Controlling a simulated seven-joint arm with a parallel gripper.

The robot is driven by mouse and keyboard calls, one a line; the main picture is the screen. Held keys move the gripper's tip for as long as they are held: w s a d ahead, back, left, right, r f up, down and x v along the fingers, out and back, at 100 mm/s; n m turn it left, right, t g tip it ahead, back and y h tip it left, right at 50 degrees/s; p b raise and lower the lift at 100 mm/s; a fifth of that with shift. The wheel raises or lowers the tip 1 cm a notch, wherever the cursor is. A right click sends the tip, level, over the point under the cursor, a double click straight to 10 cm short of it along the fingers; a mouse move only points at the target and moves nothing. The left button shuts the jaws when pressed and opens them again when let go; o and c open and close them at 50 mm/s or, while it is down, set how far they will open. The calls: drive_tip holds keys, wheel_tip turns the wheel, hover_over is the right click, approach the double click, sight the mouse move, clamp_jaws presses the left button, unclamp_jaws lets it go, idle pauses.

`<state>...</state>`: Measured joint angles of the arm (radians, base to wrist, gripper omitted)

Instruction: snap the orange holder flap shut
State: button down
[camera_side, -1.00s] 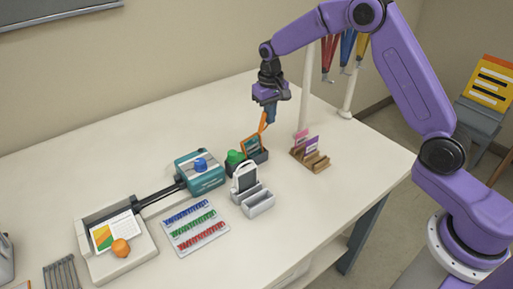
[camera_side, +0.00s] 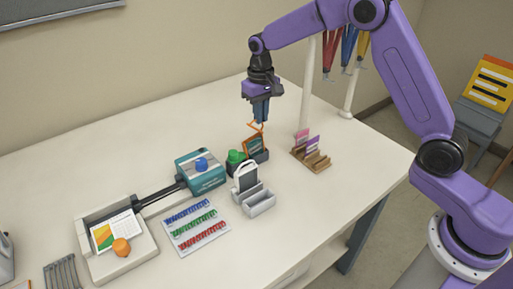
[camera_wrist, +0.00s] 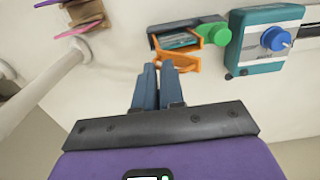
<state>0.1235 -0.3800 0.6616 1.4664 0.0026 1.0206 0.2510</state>
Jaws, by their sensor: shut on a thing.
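The orange holder (camera_side: 251,146) stands upright in a dark tray, with a card showing in its frame. In the wrist view the orange holder (camera_wrist: 188,41) is just beyond my fingertips. Its orange flap (camera_side: 257,129) stands open at an angle above the frame; it also shows in the wrist view (camera_wrist: 184,65). My gripper (camera_side: 261,121) points down over the holder, its blue fingers nearly together at the flap's edge. In the wrist view my gripper (camera_wrist: 159,66) is shut on the flap, though the fingers partly hide the grip.
A green round piece (camera_side: 235,157) is beside the holder. The teal laminator (camera_side: 205,179) with a blue knob stands to the left. A wooden card rack (camera_side: 311,158) is to the right, and a grey-white stand (camera_side: 257,203) is in front. A pale post (camera_side: 304,90) rises behind the rack.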

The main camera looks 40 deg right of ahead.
drive_tip(key=shift+w+d+r, duration=0.1)
drive_tip(key=shift+w+r, duration=0.05)
drive_tip(key=shift+r, duration=0.6)
drive_tip(key=shift+w+d+r, duration=0.1)
drive_tip(key=shift+r, duration=0.65)
drive_tip(key=shift+s+d+r, duration=0.15)
drive_tip(key=shift+d+r, duration=0.05)
drive_tip(key=shift+r, duration=0.2)
drive_tip(key=a+r, duration=0.2)
drive_tip(key=a, duration=0.1)
drive_tip(key=shift+a+r, duration=0.1)
drive_tip(key=shift+r, duration=0.15)
drive_tip(key=shift+f, duration=3.2)
drive_tip(key=shift+f, duration=0.8)
drive_tip(key=shift+r, duration=0.1)
drive_tip(key=shift+r, duration=3.45)
